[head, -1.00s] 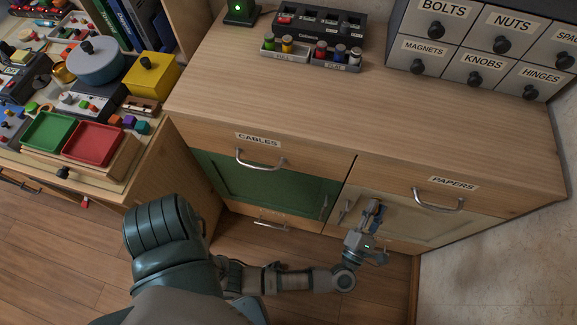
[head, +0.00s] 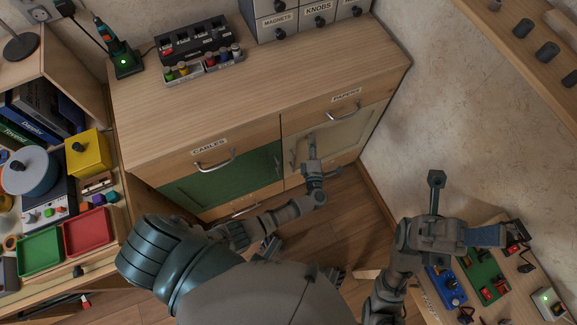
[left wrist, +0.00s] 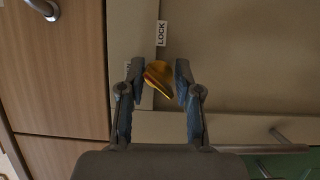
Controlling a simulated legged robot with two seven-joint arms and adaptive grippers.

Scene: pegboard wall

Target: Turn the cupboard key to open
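The cupboard is the cream door (head: 345,140) under the PAPERS drawer in the head view. The gold key (left wrist: 158,77) shows in the left wrist view, set at a slant near a LOCK label (left wrist: 161,33) and a second, partly hidden label (left wrist: 127,70). My left gripper (left wrist: 159,74) is open, with its blue-padded fingers on either side of the key and narrow gaps showing. In the head view, my left gripper (head: 311,140) is at the cream door and hides the key. My right gripper (head: 487,236) is at the right, away from the cupboard; its finger opening is unclear.
A green door (head: 225,182) under the CABLES drawer stands left of the cream door. Metal handles (head: 215,165) stick out from the fronts. A right-hand bench holds a blue board (head: 446,286) and a green board (head: 484,275). The wooden worktop (head: 260,90) has free room.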

